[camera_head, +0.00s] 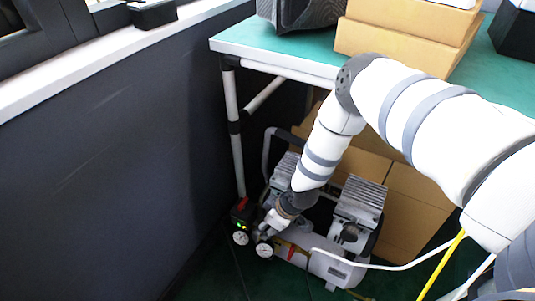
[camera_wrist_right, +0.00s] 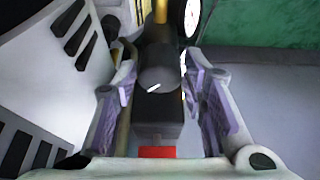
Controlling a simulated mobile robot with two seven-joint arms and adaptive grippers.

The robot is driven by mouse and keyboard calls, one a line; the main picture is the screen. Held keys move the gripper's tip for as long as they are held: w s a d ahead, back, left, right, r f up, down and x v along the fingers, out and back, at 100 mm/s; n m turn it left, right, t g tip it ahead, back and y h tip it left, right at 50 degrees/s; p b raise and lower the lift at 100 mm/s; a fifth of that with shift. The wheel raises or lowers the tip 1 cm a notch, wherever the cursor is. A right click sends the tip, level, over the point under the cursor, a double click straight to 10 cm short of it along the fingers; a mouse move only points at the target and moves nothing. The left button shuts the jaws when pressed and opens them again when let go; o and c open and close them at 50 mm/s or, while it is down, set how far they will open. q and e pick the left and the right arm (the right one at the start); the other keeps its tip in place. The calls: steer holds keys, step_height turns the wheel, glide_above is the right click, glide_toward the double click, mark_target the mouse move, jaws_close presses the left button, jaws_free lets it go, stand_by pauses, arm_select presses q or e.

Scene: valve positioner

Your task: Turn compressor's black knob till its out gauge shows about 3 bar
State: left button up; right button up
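The compressor (camera_head: 318,262) stands on the floor below the table, with a white tank and two ribbed grey motor heads. Two small white round gauges, a left one (camera_head: 240,238) and a right one (camera_head: 264,250), sit at its left end; their needles are too small to read. In the right wrist view, the black knob (camera_wrist_right: 158,78) with a short white mark lies between the fingers of my right gripper (camera_wrist_right: 160,115). The fingers are apart, with gaps beside the dark parts between them. In the head view my right gripper (camera_head: 270,226) is just above the gauges, partly hidden. My left gripper is out of view.
The green-topped table (camera_head: 285,47) stands above, its white leg (camera_head: 232,125) close to my right arm. Cardboard boxes (camera_head: 412,205) are behind the compressor. A dark wall (camera_head: 100,170) is at left. A white hose (camera_head: 390,267) runs rightward.

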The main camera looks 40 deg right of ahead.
steer(key=c, duration=0.8)
steer(key=shift+o, duration=0.3)
steer(key=m+h+p, duration=0.1)
steer(key=m, duration=0.2)
steer(key=shift+r+p, duration=0.1)
steer(key=shift+p, duration=0.25)
steer(key=m+h, duration=0.1)
steer(key=m, duration=0.1)
steer(key=shift+m, duration=0.4)
steer(key=m+h, duration=0.1)
steer(key=m, duration=0.2)
steer(key=shift+h, duration=0.4)
steer(key=shift+m+g+h+b, duration=0.3)
steer(key=shift+m+h+b, duration=0.15)
steer(key=shift+m, duration=1.35)
